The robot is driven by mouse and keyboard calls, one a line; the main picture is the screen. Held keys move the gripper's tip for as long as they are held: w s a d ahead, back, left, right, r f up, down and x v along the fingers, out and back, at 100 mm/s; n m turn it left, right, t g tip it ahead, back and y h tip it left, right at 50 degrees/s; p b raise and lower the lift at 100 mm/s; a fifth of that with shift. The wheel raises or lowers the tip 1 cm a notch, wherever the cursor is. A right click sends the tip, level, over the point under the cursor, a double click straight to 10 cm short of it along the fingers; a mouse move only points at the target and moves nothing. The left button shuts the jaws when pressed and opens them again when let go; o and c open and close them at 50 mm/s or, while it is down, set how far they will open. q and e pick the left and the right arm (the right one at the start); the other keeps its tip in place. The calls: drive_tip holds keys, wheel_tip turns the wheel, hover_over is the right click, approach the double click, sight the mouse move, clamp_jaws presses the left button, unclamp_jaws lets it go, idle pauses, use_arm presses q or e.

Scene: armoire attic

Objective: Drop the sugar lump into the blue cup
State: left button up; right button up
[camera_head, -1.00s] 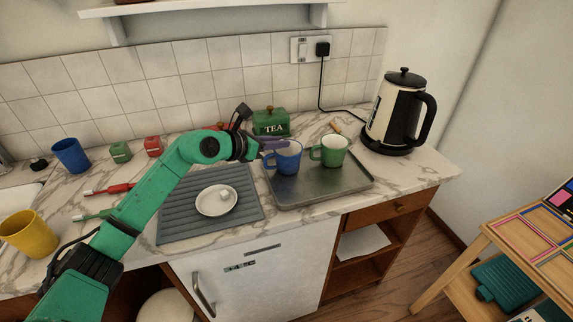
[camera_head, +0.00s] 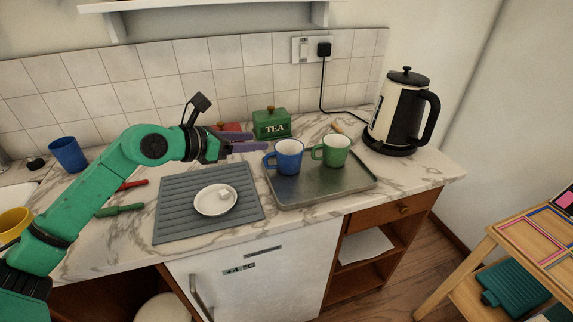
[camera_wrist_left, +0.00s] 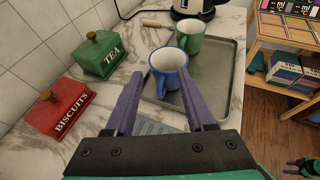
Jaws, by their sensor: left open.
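The white sugar lump (camera_head: 223,195) lies on a white saucer (camera_head: 213,208) on the grey ribbed mat. The blue cup (camera_head: 288,158) stands upright on the metal tray, left of a green cup; it also shows in the left wrist view (camera_wrist_left: 167,80). I see no sugar in it. My left gripper (camera_head: 254,142) is open and empty, just left of the blue cup and above the counter. In the left wrist view its purple fingers (camera_wrist_left: 158,76) are spread, with the cup beyond their tips.
The green cup (camera_head: 331,150) shares the metal tray (camera_head: 330,189). The green tea box (camera_head: 271,123) and red biscuit box (camera_wrist_left: 60,105) stand by the wall. A kettle (camera_head: 396,115) is at the right. The grey mat (camera_head: 180,215) has free room around the saucer.

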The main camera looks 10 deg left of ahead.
use_arm(q)
drive_tip(key=b+v, duration=0.2)
drive_tip(key=v, duration=0.3)
drive_tip(key=shift+s+b, duration=0.1)
drive_tip(key=shift+b, duration=0.25)
use_arm(e)
wheel_tip(320, 180, down, 4)
drive_tip(key=shift+r, duration=0.1)
use_arm(q)
drive_tip(key=shift+r, duration=0.1)
